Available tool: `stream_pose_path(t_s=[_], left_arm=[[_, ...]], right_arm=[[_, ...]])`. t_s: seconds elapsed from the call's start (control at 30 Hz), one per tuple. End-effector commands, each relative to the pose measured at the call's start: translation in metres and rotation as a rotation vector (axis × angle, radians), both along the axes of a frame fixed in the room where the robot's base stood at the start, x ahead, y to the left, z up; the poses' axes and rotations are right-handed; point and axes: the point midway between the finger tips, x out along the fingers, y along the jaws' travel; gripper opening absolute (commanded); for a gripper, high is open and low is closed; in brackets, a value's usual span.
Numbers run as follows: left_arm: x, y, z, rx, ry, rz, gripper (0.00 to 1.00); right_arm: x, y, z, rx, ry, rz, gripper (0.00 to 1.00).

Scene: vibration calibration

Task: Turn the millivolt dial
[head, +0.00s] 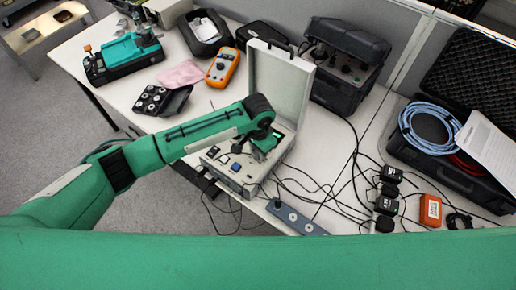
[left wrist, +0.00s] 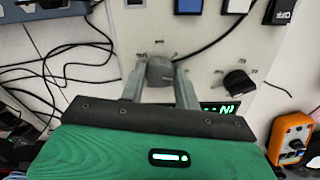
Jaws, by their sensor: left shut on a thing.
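The grey calibrator case (head: 236,178) stands on the bench with its lid (head: 279,82) open. My left gripper (head: 262,150) is over its panel, and the arm hides part of that panel. In the left wrist view, my left gripper (left wrist: 160,88) has its two fingers on either side of a grey round dial (left wrist: 160,71) and is shut on it. Small marks surround the dial, too small to read, so I cannot tell if it is the millivolt one. A black knob (left wrist: 238,82) sits to its right, apart from the fingers. A lit green display (left wrist: 226,109) is partly hidden by the gripper. My right gripper is not in view.
Loose black cables (head: 325,190) run right of the case. A power strip (head: 297,217) lies in front. An orange multimeter (head: 222,68), a black equipment box (head: 345,66), a pink cloth (head: 181,75) and a tray of round parts (head: 160,99) stand around it.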

Motion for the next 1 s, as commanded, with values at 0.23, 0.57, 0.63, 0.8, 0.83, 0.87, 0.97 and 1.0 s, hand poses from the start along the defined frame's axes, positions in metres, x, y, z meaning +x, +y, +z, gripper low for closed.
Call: stream_pose_path(t_s=[0.23,0.57,0.63,0.8,0.83,0.87,0.97,1.0], left_arm=[[0.000,0.000,0.004,0.000,0.001,-0.156,0.09],[0.000,0.000,0.003,0.001,-0.001,-0.465,0.09],[0.000,-0.001,0.003,0.000,-0.001,-0.532,0.09],[0.001,-0.001,0.003,0.000,-0.001,-0.694,0.09],[0.001,0.000,0.003,0.000,-0.001,-0.723,0.09],[0.001,0.000,0.003,0.001,-0.001,-0.751,0.09],[0.001,0.000,0.002,0.000,-0.001,-0.845,0.09],[0.001,0.000,0.002,0.000,-0.001,-0.884,0.09]], right_arm=[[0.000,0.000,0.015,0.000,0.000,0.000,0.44],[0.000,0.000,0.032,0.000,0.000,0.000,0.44],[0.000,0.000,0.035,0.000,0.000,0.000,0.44],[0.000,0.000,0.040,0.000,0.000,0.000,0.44],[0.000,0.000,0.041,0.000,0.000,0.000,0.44],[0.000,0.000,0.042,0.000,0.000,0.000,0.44],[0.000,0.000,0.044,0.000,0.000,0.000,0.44],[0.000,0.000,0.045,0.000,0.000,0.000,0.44]])
